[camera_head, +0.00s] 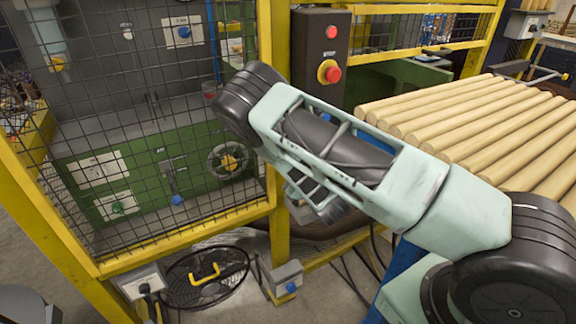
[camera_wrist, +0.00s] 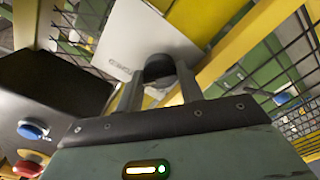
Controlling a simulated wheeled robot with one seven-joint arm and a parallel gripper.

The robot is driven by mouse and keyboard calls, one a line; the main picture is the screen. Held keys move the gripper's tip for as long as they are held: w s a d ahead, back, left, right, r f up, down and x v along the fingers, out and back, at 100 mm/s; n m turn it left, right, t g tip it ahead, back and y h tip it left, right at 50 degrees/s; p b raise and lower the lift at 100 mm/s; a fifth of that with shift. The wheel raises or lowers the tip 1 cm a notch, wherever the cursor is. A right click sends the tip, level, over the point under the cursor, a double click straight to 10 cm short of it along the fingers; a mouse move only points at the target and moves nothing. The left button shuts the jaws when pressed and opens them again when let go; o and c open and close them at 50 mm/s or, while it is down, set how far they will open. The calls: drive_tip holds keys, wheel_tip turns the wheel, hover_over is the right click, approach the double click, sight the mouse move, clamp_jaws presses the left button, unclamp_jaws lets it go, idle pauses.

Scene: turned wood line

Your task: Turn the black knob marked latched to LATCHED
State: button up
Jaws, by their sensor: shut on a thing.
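In the wrist view the black knob (camera_wrist: 158,68) stands on a pale grey plate (camera_wrist: 135,37) fixed at a yellow post. Small dark lettering shows on the plate beside the knob, too blurred to read surely. My gripper (camera_wrist: 161,78) has one finger on each side of the knob and is shut on it. The knob's pointer and its exact setting cannot be made out. In the head view my arm hides the knob and the fingertips.
A black control box (camera_head: 319,52) with a red emergency stop (camera_head: 329,72) and a blue button stands close by. Yellow-framed mesh fencing (camera_head: 120,120) is at left. Wooden rods (camera_head: 470,115) lie at right. A grey box (camera_head: 287,279) with a blue knob sits low.

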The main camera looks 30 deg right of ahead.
drive_tip(key=shift+m, duration=0.5)
drive_tip(key=shift+f, duration=0.1)
drive_tip(key=o, duration=0.7)
drive_tip(key=shift+s, duration=0.1)
drive_tip(key=s, duration=1.7)
drive_tip(key=shift+s+p, duration=0.15)
drive_tip(key=shift+p, duration=0.2)
